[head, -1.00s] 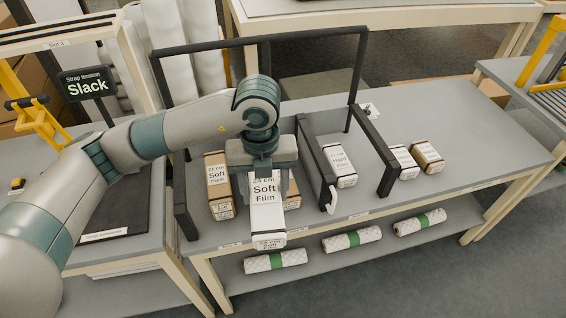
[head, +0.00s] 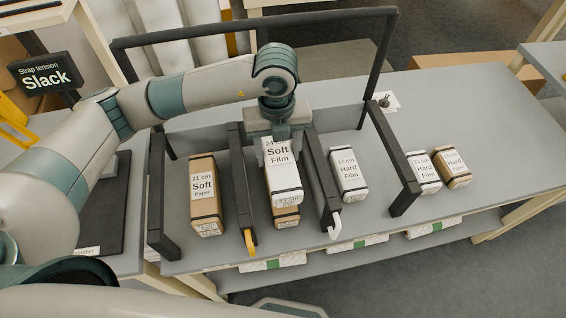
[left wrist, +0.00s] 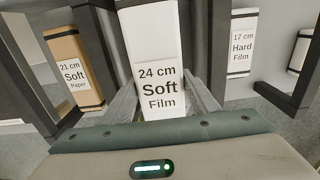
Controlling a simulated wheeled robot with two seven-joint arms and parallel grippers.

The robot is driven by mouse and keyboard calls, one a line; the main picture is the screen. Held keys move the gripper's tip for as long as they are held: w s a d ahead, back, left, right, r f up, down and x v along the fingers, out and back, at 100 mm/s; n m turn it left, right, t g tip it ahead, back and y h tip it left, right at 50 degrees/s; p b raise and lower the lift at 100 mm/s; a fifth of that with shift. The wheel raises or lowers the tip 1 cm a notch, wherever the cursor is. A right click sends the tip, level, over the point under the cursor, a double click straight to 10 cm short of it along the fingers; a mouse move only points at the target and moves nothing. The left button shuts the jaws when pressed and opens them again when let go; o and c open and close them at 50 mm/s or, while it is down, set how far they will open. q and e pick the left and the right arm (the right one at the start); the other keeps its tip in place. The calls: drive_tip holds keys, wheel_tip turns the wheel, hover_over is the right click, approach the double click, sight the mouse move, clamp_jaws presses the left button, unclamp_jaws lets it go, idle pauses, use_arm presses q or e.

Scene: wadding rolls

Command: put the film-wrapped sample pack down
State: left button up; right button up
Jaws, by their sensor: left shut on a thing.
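The film-wrapped pack (head: 284,187), white with dark end bands and labelled "24 cm Soft Film", is in my left gripper (head: 279,138). The gripper is shut on its far end. In the left wrist view the pack (left wrist: 155,45) stands between the two fingers. In the head view it overlaps a brown pack (head: 286,217) in the middle lane of the black rack (head: 240,175) and hides most of it. I cannot tell whether the two touch. My right gripper is not in view.
A brown "21 cm Soft Paper" pack (head: 204,195) lies in the left lane. A white "17 cm Hard Film" pack (head: 348,173) lies in the right lane. Two more packs (head: 424,172) lie right of the rack. The table's right part (head: 490,115) is clear.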

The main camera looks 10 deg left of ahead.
use_arm(q)
drive_tip(key=shift+w+f, duration=0.3)
drive_tip(key=shift+w, duration=0.05)
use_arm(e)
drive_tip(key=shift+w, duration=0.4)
use_arm(q)
drive_tip(key=shift+s, duration=0.1)
wheel_tip(320, 180, down, 6)
drive_tip(key=shift+r+p, duration=0.15)
drive_tip(key=shift+p, duration=0.9)
drive_tip(key=shift+f, duration=0.25)
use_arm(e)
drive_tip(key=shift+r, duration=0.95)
use_arm(q)
drive_tip(key=shift+f, duration=0.1)
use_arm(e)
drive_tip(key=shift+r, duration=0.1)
use_arm(q)
wheel_tip(320, 180, down, 2)
drive_tip(key=shift+f+p, duration=0.25)
drive_tip(key=shift+p, duration=0.3)
drive_tip(key=shift+f, duration=0.5)
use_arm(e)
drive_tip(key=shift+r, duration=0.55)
